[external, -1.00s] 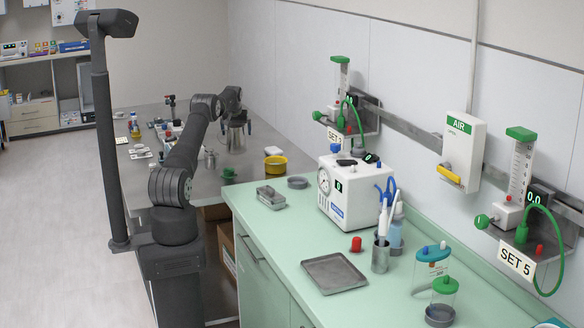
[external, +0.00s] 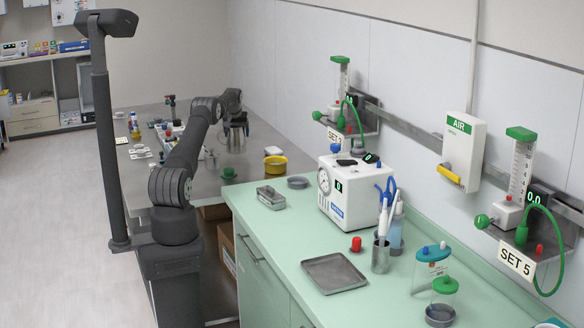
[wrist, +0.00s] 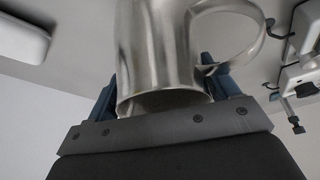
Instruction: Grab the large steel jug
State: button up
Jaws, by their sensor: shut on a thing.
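The large steel jug (external: 235,142) is upright at the far part of the grey steel table, below my gripper (external: 235,122). In the wrist view the shiny jug (wrist: 155,45) fills the top middle, with its curved handle on the right; part of it is cut off by the frame. My gripper (wrist: 160,85) has a dark blue finger on each side of the jug and is shut on it. From the external view I cannot tell whether the jug's base touches the table.
Several bottles and small items lie to the left. The green counter (external: 300,245) with a white machine (external: 350,190) stands on the right.

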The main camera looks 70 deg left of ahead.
jog(key=shift+r, duration=0.15)
jog(key=shift+r, duration=1)
jog(key=w+d+r, duration=0.5)
jog(key=d+r, duration=0.3)
jog(key=d, duration=0.2)
jog(key=shift+w+r, duration=0.2)
jog(key=shift+r, duration=0.15)
